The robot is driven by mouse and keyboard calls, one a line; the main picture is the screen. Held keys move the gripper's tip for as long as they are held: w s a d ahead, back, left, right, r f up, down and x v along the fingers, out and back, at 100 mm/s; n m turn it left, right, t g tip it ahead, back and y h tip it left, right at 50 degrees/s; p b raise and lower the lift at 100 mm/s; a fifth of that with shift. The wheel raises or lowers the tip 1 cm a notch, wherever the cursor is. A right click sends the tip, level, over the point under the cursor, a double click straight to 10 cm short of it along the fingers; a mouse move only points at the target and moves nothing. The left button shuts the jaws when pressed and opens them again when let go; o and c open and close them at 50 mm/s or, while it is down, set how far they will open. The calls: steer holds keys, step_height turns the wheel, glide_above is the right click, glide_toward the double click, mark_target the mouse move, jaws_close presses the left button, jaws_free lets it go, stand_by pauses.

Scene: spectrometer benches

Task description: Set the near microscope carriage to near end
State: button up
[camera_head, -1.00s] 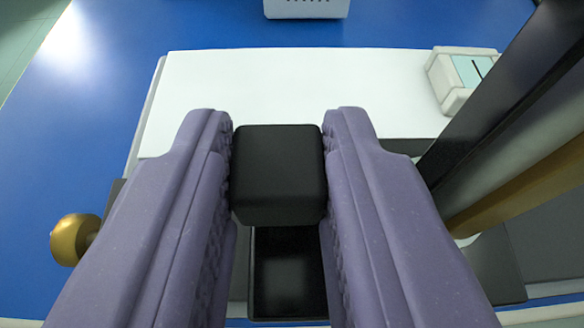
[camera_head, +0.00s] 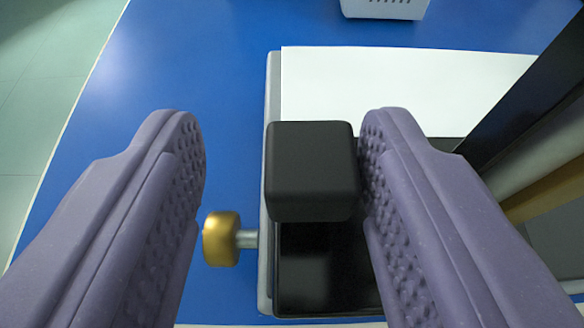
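The near microscope carriage shows as a black block (camera_head: 312,170) on a darker black base piece (camera_head: 322,268). It sits at the left end of its stage, level with the left edge of the pale plate. My gripper (camera_head: 285,125) is open around the block. The right finger is against or very close to the block's right side. The left finger stands clear, with a wide gap of blue bench between. The lower part of the carriage is partly hidden by the right finger.
A dark slanted bar (camera_head: 535,110) and pale and tan tubes rise at the right. A light grey basket (camera_head: 384,8) stands at the back. Bench to the left is clear.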

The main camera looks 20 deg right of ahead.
steer(key=shift+d, duration=0.15)
steer(key=p+v, duration=0.2)
steer(key=v, duration=0.6)
stand_by(0.3)
steer(key=w+r+t+y, duration=0.2)
steer(key=w+r+y, duration=0.15)
steer(key=r, duration=1.25)
steer(key=s+d+r+n+y+b, duration=0.1)
steer(key=s+d+r+y, duration=0.1)
steer(key=r, duration=0.9)
steer(key=s+d+r+n+y+b, duration=0.1)
steer(key=r+n, duration=0.1)
steer(key=r, duration=0.9)
steer(key=s+d+r, duration=0.4)
steer(key=s+r, duration=0.3)
steer(key=s, duration=0.1)
steer(key=s+d+r+h+b, duration=0.1)
steer(key=s+d+r, duration=0.3)
steer(key=s+r, duration=0.4)
steer(key=s+d+r+h, duration=0.1)
steer(key=s+d+r, duration=0.3)
steer(key=s+r, duration=0.3)
steer(key=shift+s+d+r+n+t, duration=0.2)
steer(key=shift+s+d+n+t, duration=0.1)
steer(key=shift+s, duration=0.8)
